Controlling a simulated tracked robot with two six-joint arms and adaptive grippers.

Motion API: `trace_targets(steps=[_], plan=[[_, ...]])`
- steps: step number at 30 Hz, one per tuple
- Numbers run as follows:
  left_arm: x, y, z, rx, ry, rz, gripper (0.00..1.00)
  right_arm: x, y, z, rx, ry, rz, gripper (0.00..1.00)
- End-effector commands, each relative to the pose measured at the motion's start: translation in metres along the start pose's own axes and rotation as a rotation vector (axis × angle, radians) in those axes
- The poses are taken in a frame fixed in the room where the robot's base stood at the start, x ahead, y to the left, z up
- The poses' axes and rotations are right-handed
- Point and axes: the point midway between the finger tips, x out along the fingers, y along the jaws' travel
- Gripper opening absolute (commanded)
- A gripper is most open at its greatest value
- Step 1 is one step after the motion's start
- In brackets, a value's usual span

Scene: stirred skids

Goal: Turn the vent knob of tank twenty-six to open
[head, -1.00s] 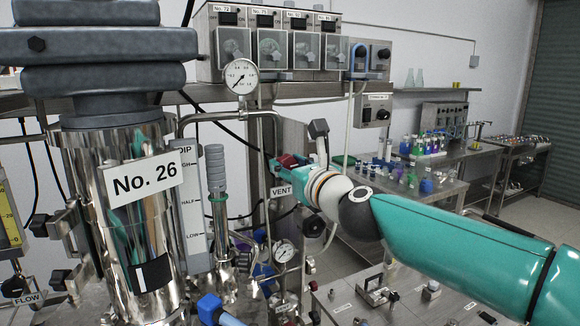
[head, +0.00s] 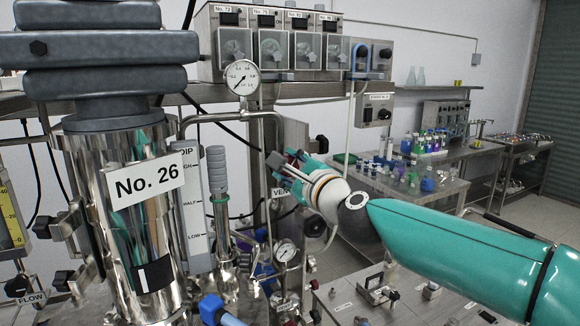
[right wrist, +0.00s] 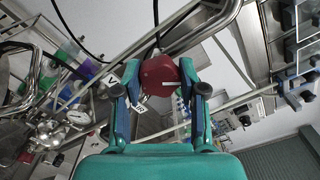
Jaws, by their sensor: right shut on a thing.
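The tank (head: 112,235) is a shiny steel cylinder at the left of the head view, with a white "No. 26" label (head: 147,184) and a heavy grey top. The vent knob (right wrist: 158,76) is dark red with a white pointer line, which points rightward in the right wrist view. My right gripper (right wrist: 160,84) is shut on the knob, one teal finger on each side. In the head view, my right gripper (head: 287,170) is at the pipework right of the tank and partly covers the VENT label (head: 281,192). My left gripper is not in view.
A round pressure gauge (head: 242,77) stands on the pipe above, and a smaller gauge (head: 285,252) sits below. A row of control boxes (head: 270,45) stands on the shelf behind. A side table (head: 420,200) holds coloured bottles.

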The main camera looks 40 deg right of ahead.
Motion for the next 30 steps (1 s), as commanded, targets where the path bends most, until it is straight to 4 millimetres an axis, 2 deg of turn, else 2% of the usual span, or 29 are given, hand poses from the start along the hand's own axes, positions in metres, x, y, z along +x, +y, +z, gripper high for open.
trace_targets(steps=[18,30], plan=[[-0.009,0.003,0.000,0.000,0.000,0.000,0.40,0.001,0.006,-0.001,-0.586,-0.003,0.012,0.06],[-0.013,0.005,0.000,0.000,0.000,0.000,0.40,0.001,0.009,-0.002,-0.871,-0.005,0.015,0.06]])
